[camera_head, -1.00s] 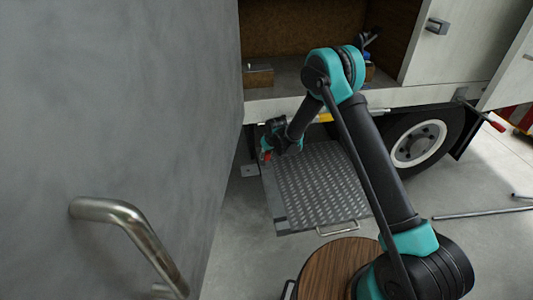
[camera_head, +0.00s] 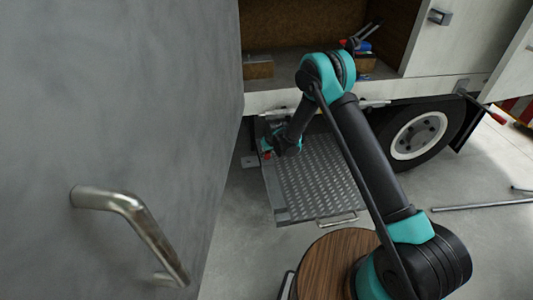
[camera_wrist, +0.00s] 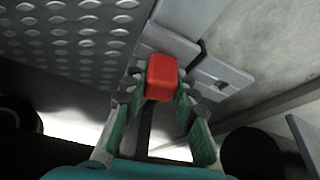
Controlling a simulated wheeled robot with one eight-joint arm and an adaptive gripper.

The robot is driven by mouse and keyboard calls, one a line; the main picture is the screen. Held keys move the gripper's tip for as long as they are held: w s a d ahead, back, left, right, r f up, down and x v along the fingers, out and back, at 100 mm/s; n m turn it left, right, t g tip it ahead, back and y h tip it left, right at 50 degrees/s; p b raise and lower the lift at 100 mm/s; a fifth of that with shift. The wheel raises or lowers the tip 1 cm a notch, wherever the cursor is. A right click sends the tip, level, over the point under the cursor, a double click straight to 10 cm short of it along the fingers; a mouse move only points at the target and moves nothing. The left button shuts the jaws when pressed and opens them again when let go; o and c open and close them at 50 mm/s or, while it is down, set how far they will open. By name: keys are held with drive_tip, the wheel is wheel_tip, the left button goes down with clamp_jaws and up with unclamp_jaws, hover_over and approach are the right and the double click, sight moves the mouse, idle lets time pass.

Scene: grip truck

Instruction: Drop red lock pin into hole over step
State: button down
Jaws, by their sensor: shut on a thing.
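The red lock pin (camera_wrist: 161,76) shows its block-shaped red head in the wrist view, between the fingers of my gripper (camera_wrist: 158,100). My gripper is shut on it. In the head view a bit of the red pin (camera_head: 267,155) shows at the end of my gripper (camera_head: 268,150), by the upper left corner of the step. The step (camera_head: 315,180) is a grey studded metal plate under the truck body; it also shows in the wrist view (camera_wrist: 60,40). A grey metal bracket (camera_wrist: 215,75) lies just beyond the pin. The hole and the pin's lower end are hidden.
A grey wall panel with a metal handle (camera_head: 130,215) fills the left. The truck's open compartment (camera_head: 300,60) is above the step, and a wheel (camera_head: 418,135) stands to its right. A round wooden top (camera_head: 335,260) is in front. Bars (camera_head: 485,206) lie on the floor at right.

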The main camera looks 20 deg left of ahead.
drive_tip(key=shift+f, duration=0.15)
idle(0.5)
drive_tip(key=c, duration=1.1)
unclamp_jaws()
drive_tip(key=shift+c, duration=0.2)
drive_tip(key=v, duration=1.2)
drive_tip(key=s+d+r+m, duration=0.1)
drive_tip(key=d+r, duration=0.4)
drive_tip(key=d, duration=0.4)
drive_tip(key=s+d+r+m+t+h, duration=0.1)
drive_tip(key=s+d+r+m, duration=0.1)
drive_tip(key=d+r, duration=0.6)
drive_tip(key=s+d+r+m, duration=0.1)
drive_tip(key=d+r, duration=0.2)
drive_tip(key=d, duration=0.8)
drive_tip(key=s+d+r+m+h, duration=0.1)
drive_tip(key=s+d+m, duration=0.4)
drive_tip(key=s+d, duration=1.5)
drive_tip(key=shift+s+r+h, duration=0.25)
drive_tip(key=shift+s+h, duration=0.35)
drive_tip(key=shift+s, duration=0.05)
